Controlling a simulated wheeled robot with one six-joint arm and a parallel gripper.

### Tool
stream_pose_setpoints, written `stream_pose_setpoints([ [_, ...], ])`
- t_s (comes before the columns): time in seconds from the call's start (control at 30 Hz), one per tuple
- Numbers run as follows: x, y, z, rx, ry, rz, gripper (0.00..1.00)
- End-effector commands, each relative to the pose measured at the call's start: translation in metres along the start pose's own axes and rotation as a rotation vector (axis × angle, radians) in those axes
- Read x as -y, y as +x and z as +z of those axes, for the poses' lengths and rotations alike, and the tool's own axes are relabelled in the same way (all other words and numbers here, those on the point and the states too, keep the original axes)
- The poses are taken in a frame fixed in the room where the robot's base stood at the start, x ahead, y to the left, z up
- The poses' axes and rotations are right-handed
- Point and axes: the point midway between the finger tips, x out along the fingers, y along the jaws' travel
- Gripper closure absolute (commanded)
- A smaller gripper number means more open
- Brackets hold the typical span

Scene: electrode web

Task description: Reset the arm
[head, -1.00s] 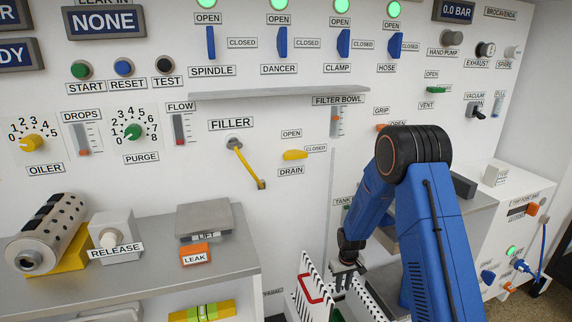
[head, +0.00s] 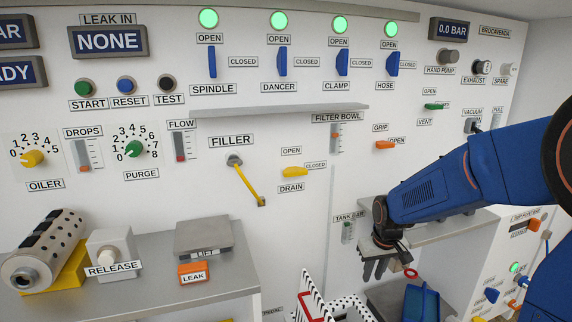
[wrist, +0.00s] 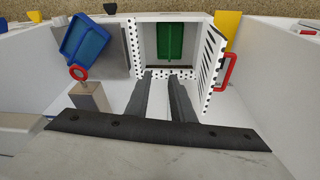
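My gripper (head: 375,269) hangs with its fingers down in front of the panel, below the TANK BAR gauge (head: 348,232) in the head view. In the wrist view the two dark fingers of my gripper (wrist: 160,77) are apart, with nothing between them. My blue arm reaches in from the right in the head view.
In the wrist view, a white dotted box (wrist: 140,46) holding a green piece (wrist: 170,42) lies ahead, its red-handled door (wrist: 226,70) at right. A blue tray (wrist: 84,40) and a red ring (wrist: 78,73) are left. A grey shelf (head: 280,109) juts out above.

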Motion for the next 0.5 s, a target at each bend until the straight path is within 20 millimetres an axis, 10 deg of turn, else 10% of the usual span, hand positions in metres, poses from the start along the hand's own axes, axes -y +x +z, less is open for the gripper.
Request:
stream_pose_setpoints([
  [0.5,0.002,-0.111,0.099,-0.089,0.063,0.013,0.78],
])
